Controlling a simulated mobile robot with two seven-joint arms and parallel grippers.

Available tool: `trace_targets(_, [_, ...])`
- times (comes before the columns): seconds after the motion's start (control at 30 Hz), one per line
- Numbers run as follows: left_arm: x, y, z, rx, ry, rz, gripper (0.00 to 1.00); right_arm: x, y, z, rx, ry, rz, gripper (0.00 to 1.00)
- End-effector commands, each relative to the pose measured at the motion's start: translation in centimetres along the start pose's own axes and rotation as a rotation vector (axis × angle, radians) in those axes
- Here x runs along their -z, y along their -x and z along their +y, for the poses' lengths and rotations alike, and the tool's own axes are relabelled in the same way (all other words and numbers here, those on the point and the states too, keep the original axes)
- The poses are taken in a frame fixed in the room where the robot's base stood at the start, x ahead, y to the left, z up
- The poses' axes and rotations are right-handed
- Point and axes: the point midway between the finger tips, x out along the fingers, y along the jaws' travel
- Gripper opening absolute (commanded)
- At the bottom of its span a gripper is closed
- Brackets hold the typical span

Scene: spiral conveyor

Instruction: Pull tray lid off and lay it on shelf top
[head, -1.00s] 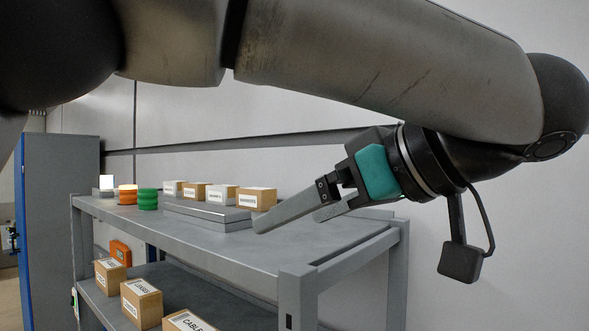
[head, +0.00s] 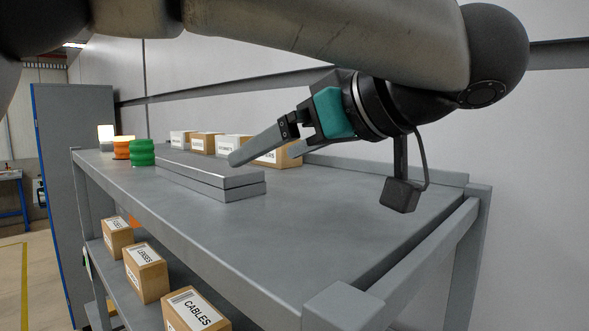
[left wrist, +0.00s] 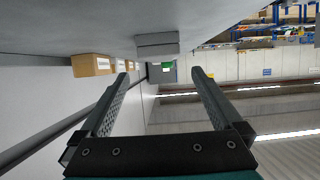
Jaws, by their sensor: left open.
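The tray (head: 232,193) is a flat grey metal box on the shelf top (head: 290,232). Its lid (head: 212,171) lies on it as a separate upper layer with a seam between. In the left wrist view the end of the tray (left wrist: 158,46) shows, upside down, ahead between the fingertips. My left gripper (head: 236,158) is open and empty. My right gripper is out of view.
Several labelled cartons (head: 203,143) stand behind the tray. More cartons (head: 146,273) sit on the lower shelf. The shelf top's front right is bare.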

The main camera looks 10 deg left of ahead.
Motion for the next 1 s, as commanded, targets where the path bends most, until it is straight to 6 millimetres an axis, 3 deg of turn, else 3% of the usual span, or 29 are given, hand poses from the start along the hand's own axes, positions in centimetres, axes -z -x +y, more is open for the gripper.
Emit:
trace_targets(0.2, [0.0, -4.4, 0.0, 0.002, -0.002, -0.005, 1.0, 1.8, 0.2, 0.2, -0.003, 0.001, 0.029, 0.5])
trace_targets(0.4, [0.1, -7.1, 0.0, 0.0, -0.002, -0.003, 1.0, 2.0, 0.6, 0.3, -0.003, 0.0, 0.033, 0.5])
trace_targets(0.87, [0.0, -8.2, 0.0, -0.001, 0.0, 0.0, 1.0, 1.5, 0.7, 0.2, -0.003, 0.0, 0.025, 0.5])
trace_targets(1.0, [0.0, -8.2, 0.0, -0.001, 0.0, 0.0, 0.84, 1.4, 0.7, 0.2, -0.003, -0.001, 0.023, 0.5])
